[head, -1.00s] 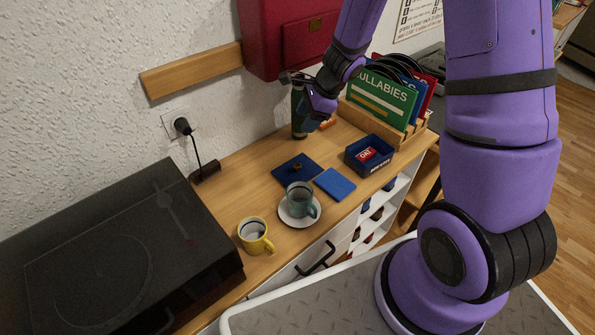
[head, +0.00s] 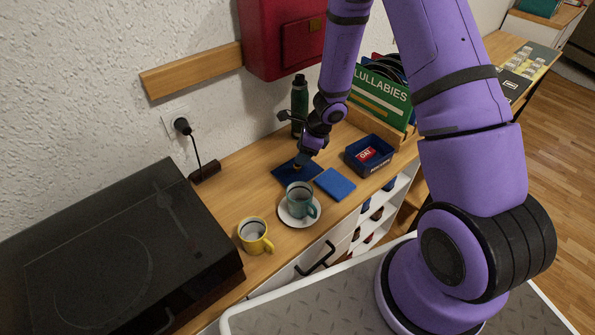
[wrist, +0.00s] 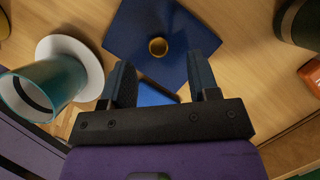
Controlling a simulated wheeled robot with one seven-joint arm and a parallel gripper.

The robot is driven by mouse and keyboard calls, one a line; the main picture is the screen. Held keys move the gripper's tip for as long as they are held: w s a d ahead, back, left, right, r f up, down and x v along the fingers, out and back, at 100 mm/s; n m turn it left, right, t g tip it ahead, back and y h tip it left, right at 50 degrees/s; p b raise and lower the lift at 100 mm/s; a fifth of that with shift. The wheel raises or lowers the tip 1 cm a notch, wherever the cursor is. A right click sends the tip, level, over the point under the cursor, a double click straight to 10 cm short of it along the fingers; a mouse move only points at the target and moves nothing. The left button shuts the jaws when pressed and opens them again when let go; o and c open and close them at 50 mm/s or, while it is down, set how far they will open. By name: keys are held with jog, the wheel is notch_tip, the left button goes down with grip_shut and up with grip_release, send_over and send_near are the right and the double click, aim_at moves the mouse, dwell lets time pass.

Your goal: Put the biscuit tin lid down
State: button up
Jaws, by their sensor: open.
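The biscuit tin lid, a dark blue square with a small brass-coloured knob, lies flat on the wooden top; it shows in the head view (head: 286,174) and the wrist view (wrist: 130,35). The open blue tin (head: 380,163), with a red oat packet inside, stands to its right. My gripper (head: 302,160) is over the lid, pointing down, and partly hides it in the head view. In the wrist view my gripper (wrist: 160,78) is open and empty, with the knob (wrist: 158,47) beyond the fingertips, roughly centred between them and apart from them.
A teal mug (head: 299,196) on a white saucer and a blue flat square (head: 335,184) lie close in front of the lid. A yellow mug (head: 255,236) is nearer. A dark green bottle (head: 299,100) stands behind. A record rack (head: 378,100) is at back right.

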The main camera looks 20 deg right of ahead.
aim_at(297, 168)
jog(key=shift+s+d+x, duration=0.15)
jog(key=shift+x, duration=1.15)
jog(key=shift+s+d+x, duration=0.15)
jog(key=shift+s+x, duration=0.05)
jog(key=shift+x, duration=1.1)
jog(key=shift+f, duration=0.1)
jog(key=shift+c, duration=0.2)
grip_shut()
